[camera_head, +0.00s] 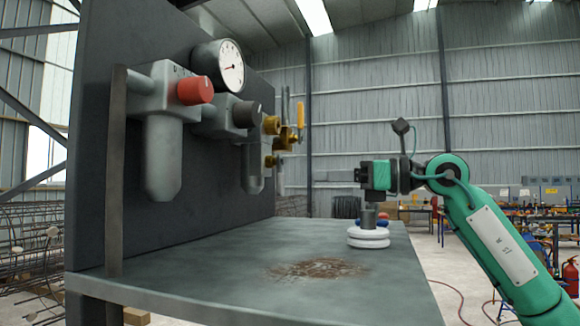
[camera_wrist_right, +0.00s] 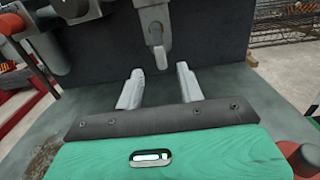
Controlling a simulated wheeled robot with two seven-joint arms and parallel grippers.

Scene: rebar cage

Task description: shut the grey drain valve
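In the right wrist view, a pale grey lever-like piece (camera_wrist_right: 160,56), which looks like the drain valve, hangs below a grey fitting in front of the dark panel. My right gripper (camera_wrist_right: 158,71) is open, its two fingers apart with nothing between them. The grey piece lies just beyond the fingertips, roughly centred on the gap; I see no clear contact. In the head view, my right gripper (camera_head: 328,180) reaches left towards the panel from the right. I cannot make out the drain valve clearly there. My left gripper is not in view.
The dark panel (camera_head: 105,200) carries a red knob (camera_head: 195,90), a gauge (camera_head: 231,66), grey bowls and a yellow-handled valve (camera_head: 300,115). On the grey table (camera_head: 220,285), white discs (camera_head: 368,238) stand below my right wrist. A brown stain (camera_head: 315,269) marks the otherwise bare front tabletop.

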